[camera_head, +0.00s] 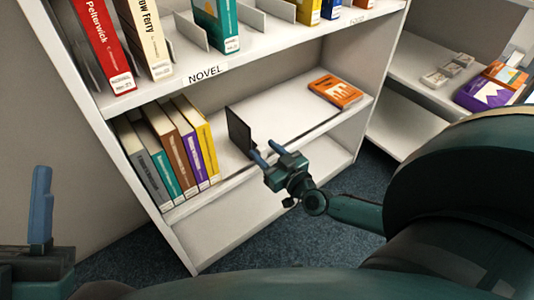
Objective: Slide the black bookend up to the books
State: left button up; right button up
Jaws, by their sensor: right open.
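The black bookend (239,131) stands upright on the middle shelf (283,108), a gap to the right of the books. The row of books (180,148) stands at the shelf's left end: grey, teal, brown, purple and yellow spines, leaning slightly. My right gripper (266,152) is open at the shelf's front edge, its blue fingers just right of the bookend's lower front; I cannot tell whether they touch it. My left gripper (41,205) shows at the lower left, far from the shelf, with one blue finger visible; its opening cannot be judged.
An orange book (335,91) lies flat at the shelf's right end. The upper shelf marked NOVEL (265,58) holds upright books and grey dividers above. Another shelf unit with a purple box (487,91) stands at right. The shelf between bookend and books is clear.

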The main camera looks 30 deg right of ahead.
jog(key=shift+c, duration=0.3)
grip_shut()
pick_arm(q)
jog(key=shift+r, duration=0.1)
pick_arm(e)
jog(key=shift+a, duration=0.1)
